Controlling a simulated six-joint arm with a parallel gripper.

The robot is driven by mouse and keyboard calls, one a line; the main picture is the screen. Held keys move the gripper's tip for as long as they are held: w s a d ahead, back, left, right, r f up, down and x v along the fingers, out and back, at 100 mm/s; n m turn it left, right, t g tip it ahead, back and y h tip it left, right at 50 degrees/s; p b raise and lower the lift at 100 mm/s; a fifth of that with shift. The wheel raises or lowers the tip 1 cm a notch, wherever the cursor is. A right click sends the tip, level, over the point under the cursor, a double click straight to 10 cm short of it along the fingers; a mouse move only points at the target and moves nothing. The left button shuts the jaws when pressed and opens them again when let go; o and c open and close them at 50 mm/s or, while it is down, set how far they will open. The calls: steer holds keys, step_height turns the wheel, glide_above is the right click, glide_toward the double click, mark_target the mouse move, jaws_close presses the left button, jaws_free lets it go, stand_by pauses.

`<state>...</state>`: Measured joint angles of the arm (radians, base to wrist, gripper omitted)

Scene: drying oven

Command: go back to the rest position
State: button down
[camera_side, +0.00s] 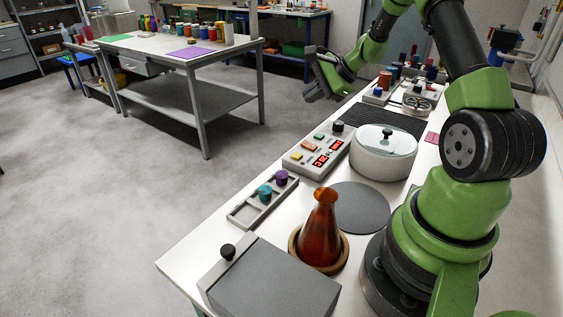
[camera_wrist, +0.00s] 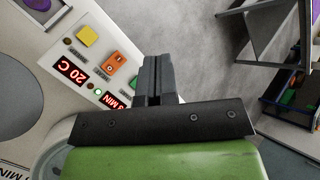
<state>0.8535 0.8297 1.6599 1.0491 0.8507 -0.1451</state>
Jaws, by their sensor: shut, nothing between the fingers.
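My gripper (camera_side: 315,86) is raised in the air at the far end of the white bench, just past its left edge in the side view. It is clear of everything around it. In the wrist view my gripper (camera_wrist: 157,70) shows its dark fingers together with nothing between them. In the side view the panel (camera_side: 303,161) lies on the bench.
A lidded white pot (camera_side: 383,165) stands beside the panel. An amber flask (camera_side: 321,235) sits in a ring near a grey disc (camera_side: 360,208). A tray (camera_side: 240,213) holds teal and purple knobbed pieces. A grey box (camera_side: 270,283) is at the front. Open floor lies left.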

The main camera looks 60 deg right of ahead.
steer(key=s+a+r+n+g+y, duration=0.1)
steer(key=s+a+r+n, duration=0.1)
steer(key=a+r+n, duration=0.45)
steer(key=s+a+r+n+g, duration=0.1)
steer(key=s+a+r+n, duration=0.2)
steer(key=a+r, duration=0.7)
steer(key=s+a+n+h, duration=0.1)
steer(key=s+a+n, duration=0.8)
steer(key=s, duration=0.6)
steer(key=shift+r+t, duration=0.2)
steer(key=shift+t, duration=0.1)
